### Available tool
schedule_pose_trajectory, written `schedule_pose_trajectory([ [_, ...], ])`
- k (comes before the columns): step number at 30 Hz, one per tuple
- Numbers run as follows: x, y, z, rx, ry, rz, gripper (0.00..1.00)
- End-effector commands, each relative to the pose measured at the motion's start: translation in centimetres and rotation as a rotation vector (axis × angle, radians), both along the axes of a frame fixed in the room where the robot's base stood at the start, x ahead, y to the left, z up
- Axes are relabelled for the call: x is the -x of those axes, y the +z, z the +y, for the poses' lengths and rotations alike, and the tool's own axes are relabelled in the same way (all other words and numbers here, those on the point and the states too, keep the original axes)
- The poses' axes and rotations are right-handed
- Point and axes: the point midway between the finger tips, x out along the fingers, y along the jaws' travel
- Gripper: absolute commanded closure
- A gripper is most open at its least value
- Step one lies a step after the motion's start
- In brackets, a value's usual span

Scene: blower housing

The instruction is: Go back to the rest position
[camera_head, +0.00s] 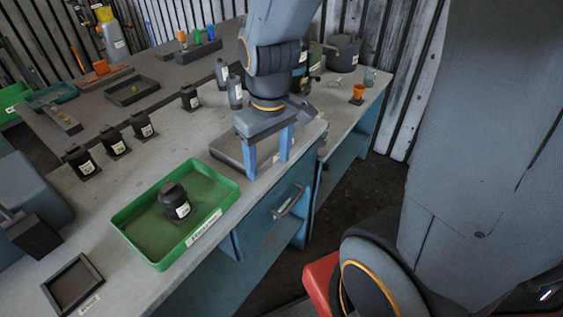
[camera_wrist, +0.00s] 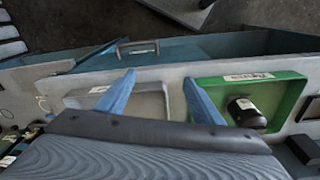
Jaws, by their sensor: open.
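My gripper (camera_head: 268,157) is open and empty, its two blue fingers pointing down above the front part of the bench. It hangs over a grey tray (camera_head: 228,148), to the right of the green tray. In the wrist view my gripper (camera_wrist: 160,92) shows its fingers spread apart, with the grey tray (camera_wrist: 145,103) below and between them. The green tray (camera_head: 128,228) has a label on its front edge and holds one black bottle-like part (camera_head: 174,202) with a white label. The same black part also shows in the wrist view (camera_wrist: 244,110).
Several black labelled parts (camera_head: 115,141) stand in a row along the bench (camera_head: 190,130). A small dark frame (camera_head: 72,285) lies at the front left. A blue drawer (camera_head: 275,215) with a handle is below the bench edge. An orange cup (camera_head: 358,92) and grey pot (camera_head: 343,52) stand behind right.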

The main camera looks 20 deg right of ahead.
Motion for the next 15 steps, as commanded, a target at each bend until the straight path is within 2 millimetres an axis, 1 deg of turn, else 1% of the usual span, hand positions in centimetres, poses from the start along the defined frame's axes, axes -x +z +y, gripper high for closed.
schedule_pose_trajectory([
  [1,0.5,-0.4,-1.1,-0.006,-0.098,-0.003,0.39],
  [3,1.0,-0.7,-2.0,-0.013,-0.200,-0.007,0.39],
  [6,1.3,-1.0,-2.6,-0.018,-0.275,-0.011,0.39],
  [15,1.4,-1.0,-2.7,-0.020,-0.290,-0.012,0.39],
])
